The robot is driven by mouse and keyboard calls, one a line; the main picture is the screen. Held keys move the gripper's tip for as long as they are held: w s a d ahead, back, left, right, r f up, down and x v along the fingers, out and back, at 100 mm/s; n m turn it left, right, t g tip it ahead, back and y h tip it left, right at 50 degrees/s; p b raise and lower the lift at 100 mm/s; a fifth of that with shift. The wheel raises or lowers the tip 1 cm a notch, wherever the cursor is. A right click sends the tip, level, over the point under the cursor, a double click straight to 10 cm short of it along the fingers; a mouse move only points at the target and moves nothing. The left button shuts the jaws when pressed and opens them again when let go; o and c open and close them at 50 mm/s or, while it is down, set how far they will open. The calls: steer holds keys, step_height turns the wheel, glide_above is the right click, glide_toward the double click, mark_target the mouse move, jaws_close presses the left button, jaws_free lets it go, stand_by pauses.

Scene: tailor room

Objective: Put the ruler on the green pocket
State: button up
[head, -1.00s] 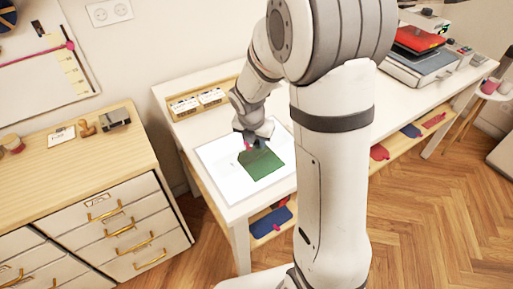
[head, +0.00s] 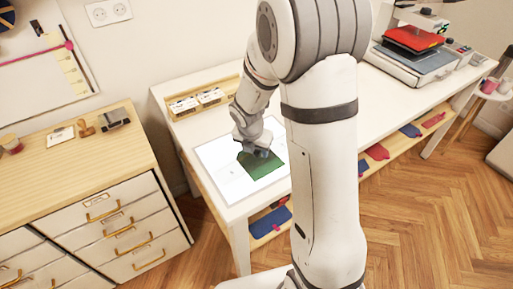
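The green pocket (head: 264,168) lies flat on a white sheet (head: 222,172) at the near left end of the white table. My gripper (head: 260,153) is right over the pocket's upper left part, pointing down. It hides that part of the pocket. Its fingertips are small and dark here, so I cannot tell whether they are open or shut, or touching the pocket. I cannot make out a ruler on the pocket or in my gripper. A yellow strip with marks (head: 73,72), which may be a ruler, shows on the wall board at the left.
A wooden box with white cards (head: 197,101) stands at the table's back left edge. A wooden-topped drawer cabinet (head: 75,160) stands to the left. A press with a red top (head: 413,40) is at the far right. Coloured pieces lie on the shelf below. My arm hides the table's middle.

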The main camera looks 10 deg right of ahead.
mark_target(252, 164)
steer(key=shift+r, duration=0.45)
steer(key=v, duration=1.1)
steer(key=s+d+r+m+y, duration=0.1)
steer(key=s+r+m, duration=0.2)
steer(key=s+m, duration=0.6)
steer(key=s+d+r+m, duration=0.1)
steer(key=s+r+m, duration=0.3)
steer(key=s+m, duration=0.6)
steer(key=m, duration=1)
steer(key=shift+d+r+t+y+p, duration=0.2)
steer(key=shift+r+t+y+p, duration=0.1)
steer(key=shift+y+p, duration=0.1)
